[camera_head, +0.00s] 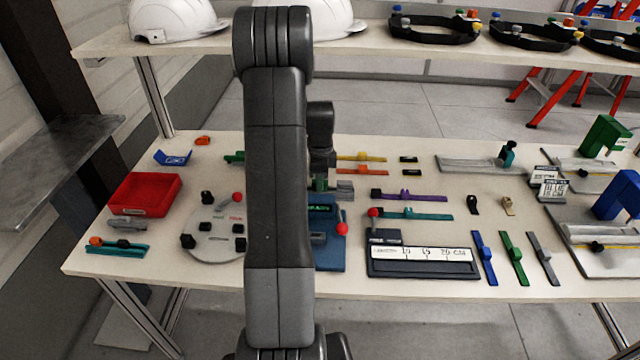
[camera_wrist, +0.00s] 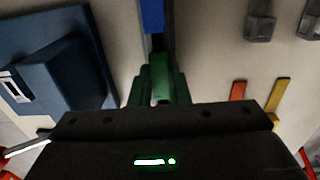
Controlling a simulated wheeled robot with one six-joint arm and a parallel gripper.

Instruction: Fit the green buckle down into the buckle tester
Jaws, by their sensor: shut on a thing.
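My gripper (camera_head: 320,168) is partly hidden behind my arm in the head view, just beyond the blue buckle tester. In the wrist view it is shut on the green buckle (camera_wrist: 160,82), which shows just past the dark gripper body. The buckle also shows as a small green patch in the head view (camera_head: 320,184). The buckle tester (camera_head: 329,252) is a blue base with a small display and a red ball knob, its left side hidden by my arm. A blue body with a pale label, seemingly the tester, shows at left in the wrist view (camera_wrist: 70,75), apart from the buckle.
A grey block (camera_head: 345,189) stands close right of my gripper. A round grey plate (camera_head: 215,232) with black and red parts lies left of the tester. A dark ruler gauge (camera_head: 420,262) lies right of it. A red tray (camera_head: 145,194) stands at far left.

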